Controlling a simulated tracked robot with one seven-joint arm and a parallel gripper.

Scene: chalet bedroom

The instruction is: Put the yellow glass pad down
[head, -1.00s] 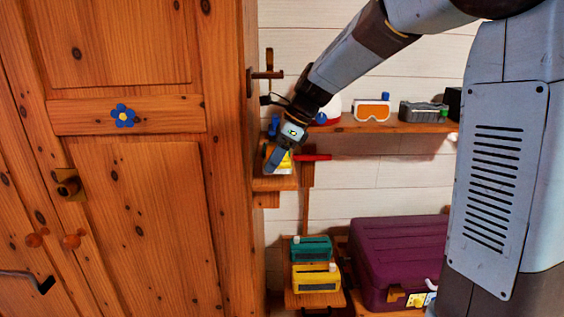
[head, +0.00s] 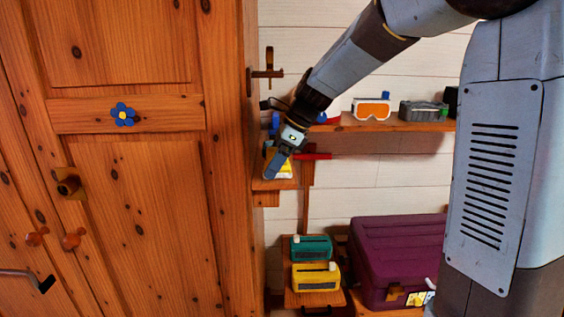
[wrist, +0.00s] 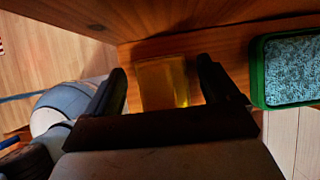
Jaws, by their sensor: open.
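The yellow glass pad (wrist: 163,82), a translucent amber square, appears in the wrist view on a small wooden shelf, near the wooden wall behind it. My gripper (wrist: 162,72) is open, with one dark finger on each side of the pad and a visible gap on both sides. In the head view my gripper (head: 274,167) points down at the small shelf beside the wardrobe. A bit of yellow and white (head: 286,170) shows there behind the fingers; I cannot tell if it is the pad.
A green-rimmed tray with a speckled grey surface (wrist: 291,70) is just right of my gripper. The wooden wardrobe (head: 145,200) stands close on the left. Teal (head: 311,248) and yellow (head: 316,277) boxes and a purple case (head: 400,255) are below.

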